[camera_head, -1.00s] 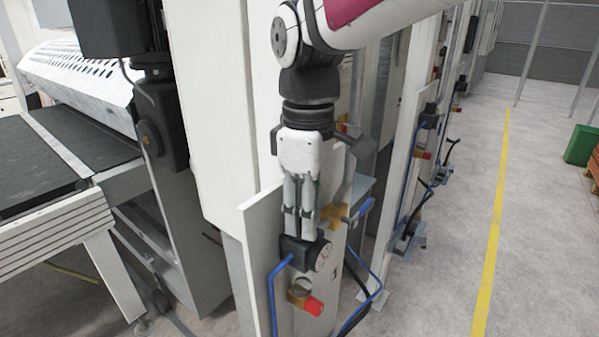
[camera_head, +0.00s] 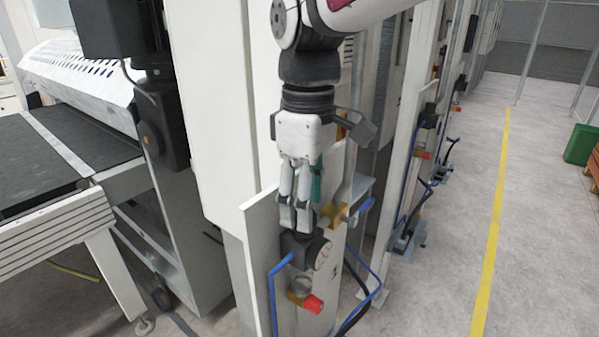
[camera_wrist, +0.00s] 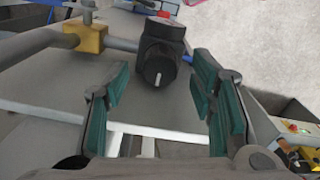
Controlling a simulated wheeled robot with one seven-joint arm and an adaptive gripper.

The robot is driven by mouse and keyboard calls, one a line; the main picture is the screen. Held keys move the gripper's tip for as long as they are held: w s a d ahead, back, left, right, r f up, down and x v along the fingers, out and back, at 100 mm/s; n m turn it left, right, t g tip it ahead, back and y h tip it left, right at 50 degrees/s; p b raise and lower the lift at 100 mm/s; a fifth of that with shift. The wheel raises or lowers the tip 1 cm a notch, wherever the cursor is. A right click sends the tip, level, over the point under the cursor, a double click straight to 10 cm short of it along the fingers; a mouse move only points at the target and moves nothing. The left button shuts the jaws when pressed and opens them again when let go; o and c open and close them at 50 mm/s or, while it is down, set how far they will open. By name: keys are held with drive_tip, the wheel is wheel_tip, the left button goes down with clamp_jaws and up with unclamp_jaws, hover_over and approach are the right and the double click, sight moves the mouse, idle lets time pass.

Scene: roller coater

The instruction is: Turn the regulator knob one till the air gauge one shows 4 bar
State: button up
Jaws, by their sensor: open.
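The black regulator (camera_head: 298,246) sits on a light panel low in the middle of the head view. Its round air gauge (camera_head: 323,256) faces the right front; the reading is too small to tell. In the wrist view the regulator knob (camera_wrist: 158,72) is black with a white mark pointing down in the picture. My gripper (camera_head: 295,224) points down just above the regulator. In the wrist view its teal-padded fingers (camera_wrist: 160,84) are open, one to each side of the knob, with clear gaps to it. They hold nothing.
A brass fitting (camera_head: 334,213) and a grey pipe stand close behind my gripper. A red-ended valve (camera_head: 311,303) and blue hoses (camera_head: 272,295) are below. A tall white column (camera_head: 215,120) is left. The floor right, by the yellow line (camera_head: 490,240), is clear.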

wheel_tip(320, 180, up, 10)
idle(0.4)
drive_tip(key=shift+d+f, duration=0.1)
drive_tip(key=s+d+f+m+t, duration=0.2)
drive_tip(key=s+d+f+m, duration=0.3)
drive_tip(key=d, duration=0.3)
drive_tip(key=s+d+f+m+t, duration=0.3)
drive_tip(key=s+d+f+m, duration=0.2)
drive_tip(key=s+d+m, duration=0.3)
drive_tip(key=shift+d+f, duration=0.2)
drive_tip(key=shift+d, duration=0.3)
idle(1.5)
